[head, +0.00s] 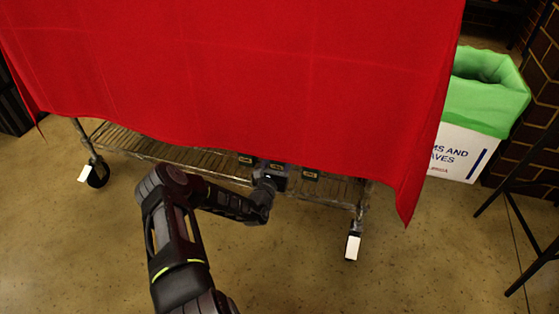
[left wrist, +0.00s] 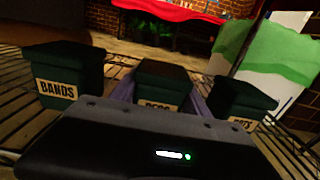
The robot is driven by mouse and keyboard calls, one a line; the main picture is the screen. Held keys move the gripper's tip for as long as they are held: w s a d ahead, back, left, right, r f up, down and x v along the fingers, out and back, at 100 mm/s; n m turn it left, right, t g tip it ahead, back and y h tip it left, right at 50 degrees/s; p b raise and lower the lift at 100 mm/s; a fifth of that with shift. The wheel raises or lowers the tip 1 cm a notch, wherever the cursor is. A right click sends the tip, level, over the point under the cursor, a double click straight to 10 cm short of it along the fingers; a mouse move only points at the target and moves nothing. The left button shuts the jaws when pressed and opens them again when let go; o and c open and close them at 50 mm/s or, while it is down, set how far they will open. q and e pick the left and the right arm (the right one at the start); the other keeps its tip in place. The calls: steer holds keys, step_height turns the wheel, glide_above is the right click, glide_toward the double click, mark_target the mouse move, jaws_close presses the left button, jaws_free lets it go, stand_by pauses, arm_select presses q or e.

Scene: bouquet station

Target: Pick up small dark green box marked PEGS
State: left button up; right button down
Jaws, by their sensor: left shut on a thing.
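The small dark green PEGS box (left wrist: 162,74) is the middle of three similar boxes in the left wrist view. The lower part of its label is hidden behind my wrist. My left gripper (left wrist: 160,92) has one purple-grey finger on each side of this box and is shut on it. In the head view my left arm reaches under the red cloth to the lower shelf, with the gripper (head: 274,177) at the middle box (head: 277,166). I cannot tell whether the box is clear of the shelf. My right gripper is not in view.
The BANDS box (left wrist: 66,74) stands close on the left, and another dark green box (left wrist: 240,98) close on the right, its label partly hidden. The red cloth (head: 230,70) hangs over the slatted rack shelf (head: 180,153). A green-lined bin (head: 460,152) stands at right.

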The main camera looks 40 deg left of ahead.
arm_select(q)
steer(key=shift+c, duration=0.6)
steer(key=shift+r, duration=0.15)
step_height(320, 180, up, 3)
steer(key=p, duration=0.2)
steer(key=shift+r+p, duration=0.15)
steer(key=shift+p, duration=0.2)
steer(key=shift+s+d+r+p, duration=0.1)
steer(key=shift+s+r+p, duration=0.1)
steer(key=shift+s+p, duration=0.1)
steer(key=p+v, duration=0.5)
steer(key=v, duration=1.2)
steer(key=shift+s+d+f, duration=0.15)
steer(key=shift+f, duration=0.1)
